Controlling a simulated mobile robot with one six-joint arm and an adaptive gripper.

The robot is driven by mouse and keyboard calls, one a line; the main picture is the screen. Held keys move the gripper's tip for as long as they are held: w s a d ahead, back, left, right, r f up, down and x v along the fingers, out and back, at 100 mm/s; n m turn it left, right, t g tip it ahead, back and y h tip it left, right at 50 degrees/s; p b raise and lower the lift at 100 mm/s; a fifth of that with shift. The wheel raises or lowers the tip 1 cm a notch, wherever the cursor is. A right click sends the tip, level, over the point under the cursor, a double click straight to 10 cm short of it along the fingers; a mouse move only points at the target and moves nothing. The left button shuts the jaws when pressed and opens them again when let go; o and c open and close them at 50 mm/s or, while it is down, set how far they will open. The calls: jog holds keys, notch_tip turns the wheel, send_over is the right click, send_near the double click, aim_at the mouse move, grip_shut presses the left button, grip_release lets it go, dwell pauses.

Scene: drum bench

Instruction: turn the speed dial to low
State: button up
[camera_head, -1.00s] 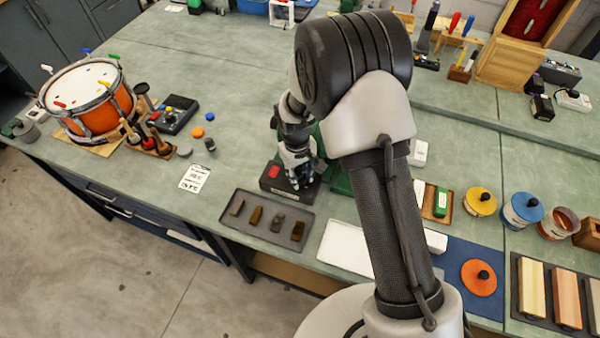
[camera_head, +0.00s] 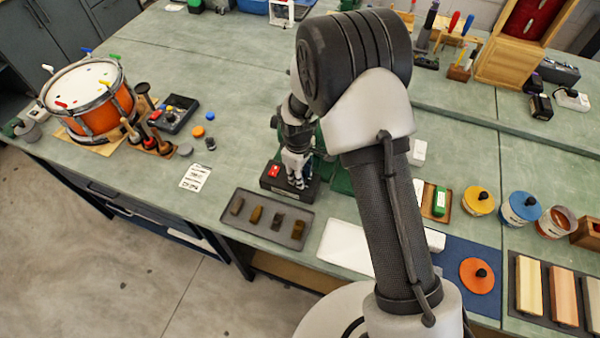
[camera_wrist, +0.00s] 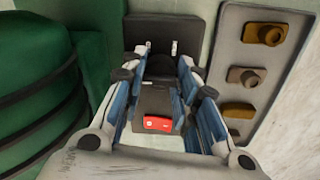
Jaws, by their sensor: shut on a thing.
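A black control box with a red switch (camera_head: 273,171) stands on the bench in the head view, behind the dark tray. My gripper (camera_head: 298,184) points down onto the box, to the right of the red switch. In the wrist view my gripper (camera_wrist: 165,68) has its fingers on both sides of a dark knob, the speed dial (camera_wrist: 160,66), and is shut on it. The red switch (camera_wrist: 158,123) shows nearer the wrist camera. The dial's pointer and its setting marks cannot be read; the fingers partly hide it.
A dark tray (camera_head: 230,222) with several small blocks lies in front of the box and shows at right in the wrist view. A green ribbed object (camera_wrist: 40,95) stands close at left there. A drum (camera_head: 95,105) stands at far left.

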jog(key=o, duration=1.1)
jog(key=r, duration=1.2)
jog(key=shift+s+a, duration=0.15)
jog(key=shift+s, duration=0.1)
jog(key=shift+r, duration=0.1)
